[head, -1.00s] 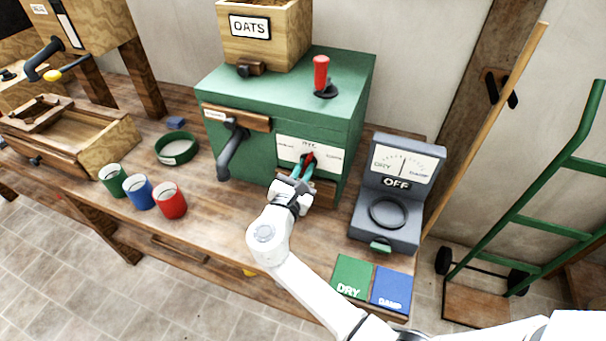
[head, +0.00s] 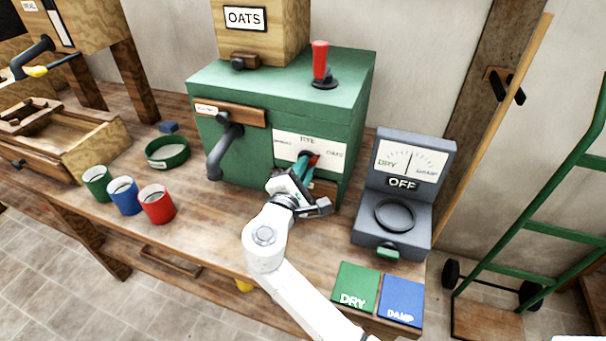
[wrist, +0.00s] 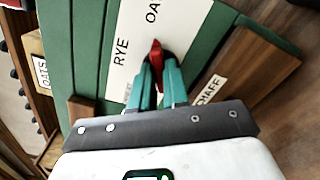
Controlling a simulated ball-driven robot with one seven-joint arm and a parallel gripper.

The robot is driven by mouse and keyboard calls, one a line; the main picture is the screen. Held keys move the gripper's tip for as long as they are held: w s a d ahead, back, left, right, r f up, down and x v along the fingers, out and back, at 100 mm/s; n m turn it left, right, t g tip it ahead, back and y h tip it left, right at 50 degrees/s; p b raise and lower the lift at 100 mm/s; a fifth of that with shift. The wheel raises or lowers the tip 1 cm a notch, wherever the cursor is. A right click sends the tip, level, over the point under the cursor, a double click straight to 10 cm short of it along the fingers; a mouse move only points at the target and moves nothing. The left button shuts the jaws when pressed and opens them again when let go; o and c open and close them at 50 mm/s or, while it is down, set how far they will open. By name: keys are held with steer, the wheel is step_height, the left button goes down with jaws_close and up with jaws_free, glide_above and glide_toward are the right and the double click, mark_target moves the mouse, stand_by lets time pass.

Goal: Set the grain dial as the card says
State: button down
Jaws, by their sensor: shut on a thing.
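The grain dial (head: 314,160) is a small red-tipped pointer on a white plate (head: 290,143) on the green mill's front. The plate reads what looks like WHEAT at left, RYE at top and OATS at right. My gripper (head: 303,166) is shut on the dial, its teal fingers on either side of it. In the wrist view the red tip of the dial (wrist: 156,50) shows between the fingers of my gripper (wrist: 159,80), pointing toward the OATS side. The fingers hide the dial's body. A white card (head: 245,18) on the hopper above reads OATS.
A grey meter (head: 405,190) reading OFF stands right. Green DRY (head: 355,285) and blue DAMP (head: 401,300) pads lie in front. Cups (head: 125,196) stand left.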

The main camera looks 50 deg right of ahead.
steer(key=shift+m, duration=0.3)
steer(key=c, duration=1.1)
jaws_free()
steer(key=shift+a, duration=0.1)
steer(key=b+v, duration=0.1)
steer(key=v, duration=0.9)
steer(key=shift+s+a, duration=0.15)
steer(key=shift+a, duration=0.15)
